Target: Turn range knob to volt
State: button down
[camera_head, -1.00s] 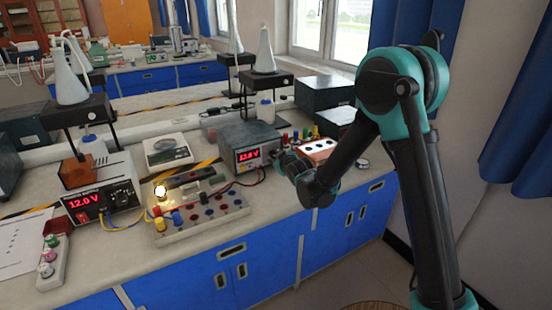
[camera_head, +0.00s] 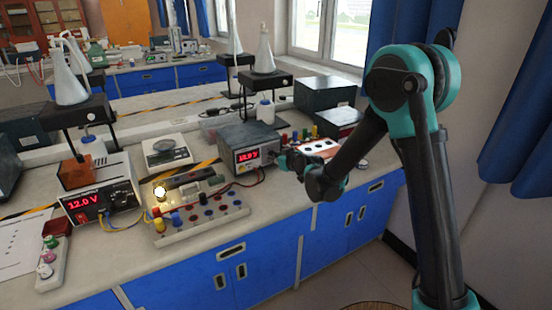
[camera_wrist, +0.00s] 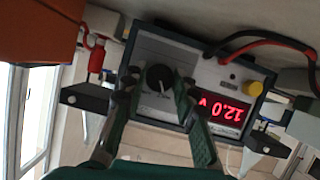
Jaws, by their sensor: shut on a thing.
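The grey meter box (camera_head: 251,145) stands on the bench, with a red lit display on its front. In the wrist view, the meter's front panel (camera_wrist: 205,70) is upside down. Its display (camera_wrist: 220,108) reads 12.0 V. The black range knob (camera_wrist: 160,77) with a pale pointer line sits on this panel. My gripper (camera_wrist: 157,80) is shut on the knob, one finger on each side of it. In the head view, my gripper (camera_head: 284,161) is at the meter's front right, and the knob is hidden there.
A power supply (camera_head: 100,195) showing 12.0 V and a circuit board (camera_head: 200,212) with a lit bulb stand to the left. Red and black leads (camera_wrist: 255,40) join the meter.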

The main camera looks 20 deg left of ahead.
jog(key=c, duration=1.2)
grip_release()
jog(key=v, duration=1.2)
jog(key=shift+s, duration=0.1)
